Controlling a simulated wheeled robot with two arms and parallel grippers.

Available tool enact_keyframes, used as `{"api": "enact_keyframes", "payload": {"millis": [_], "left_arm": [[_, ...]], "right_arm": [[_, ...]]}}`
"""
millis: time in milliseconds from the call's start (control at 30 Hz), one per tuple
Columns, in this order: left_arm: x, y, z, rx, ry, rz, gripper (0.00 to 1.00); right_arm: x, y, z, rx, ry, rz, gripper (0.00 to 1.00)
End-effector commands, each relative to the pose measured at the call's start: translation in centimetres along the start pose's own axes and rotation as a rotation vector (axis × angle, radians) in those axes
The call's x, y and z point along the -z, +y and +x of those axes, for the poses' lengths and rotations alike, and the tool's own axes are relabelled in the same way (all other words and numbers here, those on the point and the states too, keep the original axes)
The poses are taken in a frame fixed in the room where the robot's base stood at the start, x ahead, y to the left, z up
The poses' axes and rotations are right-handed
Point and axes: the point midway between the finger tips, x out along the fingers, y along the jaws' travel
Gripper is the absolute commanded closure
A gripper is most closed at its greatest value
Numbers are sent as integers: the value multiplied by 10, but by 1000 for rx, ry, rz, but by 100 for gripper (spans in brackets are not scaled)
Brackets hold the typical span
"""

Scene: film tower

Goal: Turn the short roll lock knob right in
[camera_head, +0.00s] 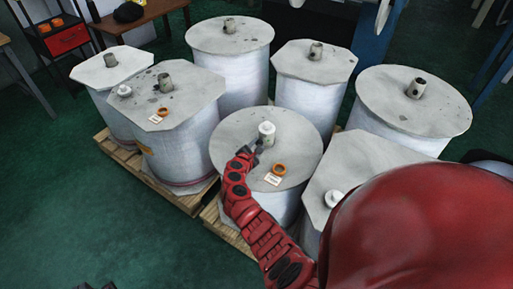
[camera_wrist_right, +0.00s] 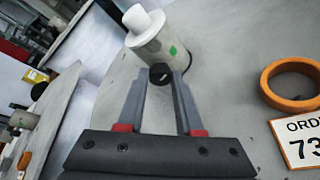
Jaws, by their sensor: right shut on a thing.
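The short roll (camera_head: 230,120) is a round, white-wrapped roll with a grey top in the middle of the group. A pale core with a white cap (camera_head: 267,130) stands up from its top; the core also shows in the right wrist view (camera_wrist_right: 158,45). The black lock knob (camera_wrist_right: 161,73) sticks out from the side of this core, facing my gripper. My right gripper (camera_head: 257,147) is at the core's near side, its fingers shut on the knob from both sides.
An orange ring (camera_head: 280,169) and a number card (camera_head: 273,179) lie on the same roll top, right of the gripper. Several other rolls with upright cores stand close around on pallets (camera_head: 190,203). The green floor (camera_head: 90,215) at left is clear.

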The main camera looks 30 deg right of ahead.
Motion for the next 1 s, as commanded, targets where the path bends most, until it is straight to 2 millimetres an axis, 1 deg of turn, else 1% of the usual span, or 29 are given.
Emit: {"api": "enact_keyframes", "payload": {"millis": [33,200,500,700,1000], "left_arm": [[-2,0,-11,0,0,0,100],[-5,2,-30,0,0,0,100],[-9,3,-56,0,0,0,100],[-11,3,-64,0,0,0,100],[-11,3,-65,0,0,0,100]], "right_arm": [[4,-5,2,-19,1,34,100],[4,-6,2,-75,11,166,100],[4,-7,2,-141,22,329,100],[1,-5,1,-166,24,385,100],[0,-3,0,-175,25,406,100]]}}
